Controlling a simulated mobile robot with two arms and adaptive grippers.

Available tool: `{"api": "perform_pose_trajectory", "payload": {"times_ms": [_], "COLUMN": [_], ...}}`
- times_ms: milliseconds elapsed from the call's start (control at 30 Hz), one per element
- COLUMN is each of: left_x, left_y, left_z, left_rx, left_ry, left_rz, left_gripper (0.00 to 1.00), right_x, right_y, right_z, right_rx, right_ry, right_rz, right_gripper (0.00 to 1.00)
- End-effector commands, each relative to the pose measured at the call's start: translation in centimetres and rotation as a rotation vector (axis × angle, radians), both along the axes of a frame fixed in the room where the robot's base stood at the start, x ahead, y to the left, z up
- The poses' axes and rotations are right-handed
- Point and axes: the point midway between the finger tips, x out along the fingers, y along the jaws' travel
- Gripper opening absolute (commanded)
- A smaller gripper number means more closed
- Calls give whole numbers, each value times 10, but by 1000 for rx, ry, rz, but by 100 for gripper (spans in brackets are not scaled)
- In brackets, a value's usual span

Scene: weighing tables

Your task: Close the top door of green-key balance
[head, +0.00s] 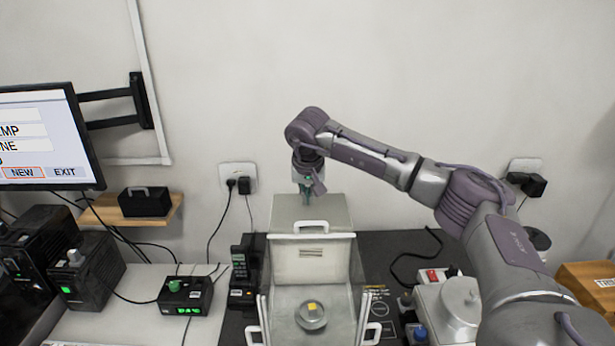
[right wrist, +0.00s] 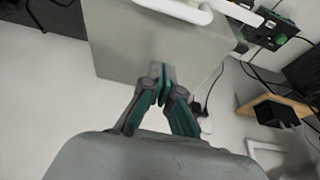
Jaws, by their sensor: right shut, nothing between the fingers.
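The balance (head: 312,262) stands in the middle of the head view with its weighing chamber open from above. Its grey top door (head: 340,212), with a white handle (head: 311,226), is at the back, clear of the chamber. A small box with a green key (head: 185,293) sits to the left of the balance. My right gripper (head: 307,198) is shut and empty at the far edge of the top door. In the right wrist view the closed fingertips (right wrist: 161,84) are against or very close to the door panel (right wrist: 130,50); contact is unclear. My left gripper is not in view.
Inside the chamber a round pan (head: 311,318) carries a small yellow piece (head: 312,306). A dark handset (head: 243,268) stands left of the balance. A device with a red switch (head: 436,276) stands to the right, below my right arm. The wall is close behind.

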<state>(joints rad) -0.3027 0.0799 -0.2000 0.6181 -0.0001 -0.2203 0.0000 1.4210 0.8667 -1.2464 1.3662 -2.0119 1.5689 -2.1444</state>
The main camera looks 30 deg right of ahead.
Motion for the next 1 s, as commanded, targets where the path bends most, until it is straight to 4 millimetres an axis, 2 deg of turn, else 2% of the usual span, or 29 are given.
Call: {"api": "perform_pose_trajectory", "payload": {"times_ms": [100,333,500,1000], "left_x": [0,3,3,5], "left_y": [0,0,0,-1], "left_z": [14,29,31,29], "left_rx": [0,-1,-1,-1], "left_ry": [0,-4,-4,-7], "left_rz": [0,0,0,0], "left_gripper": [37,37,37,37], "right_x": [3,-22,-28,-28], "right_y": [-2,13,18,18], "right_z": [-16,-21,-25,-25], "right_rx": [1,0,2,3], "right_ry": [3,0,0,-2], "right_rz": [2,2,1,0], "right_gripper": [0,0,0,0]}}
